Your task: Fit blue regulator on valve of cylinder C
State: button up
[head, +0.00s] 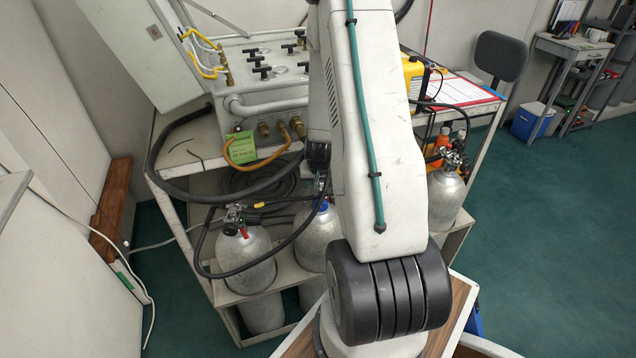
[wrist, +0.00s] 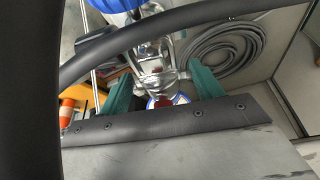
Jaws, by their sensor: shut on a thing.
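My gripper (wrist: 160,72) shows in the wrist view, with its green fingers on both sides of a shiny metal fitting. It is shut on this fitting, which appears to be the blue regulator, with a blue knob (wrist: 115,4) at the top edge. A red, white and blue round part (wrist: 166,101) shows low between the fingers. In the head view my arm hides most of the gripper. Behind it, a middle cylinder (head: 312,246) stands with a small blue patch at its top. Cylinder labels cannot be read, and contact between regulator and valve cannot be seen.
A left cylinder (head: 245,258) with a red tag and a right cylinder (head: 446,196) with a fitted valve share the rack. A black hose (head: 180,150) loops before the rack and crosses the wrist view. The air panel (head: 265,70) stands above.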

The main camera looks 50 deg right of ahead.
jog(key=shift+f, duration=0.35)
dwell(0.3)
jog(key=o, duration=1.5)
jog(key=shift+v, duration=3.85)
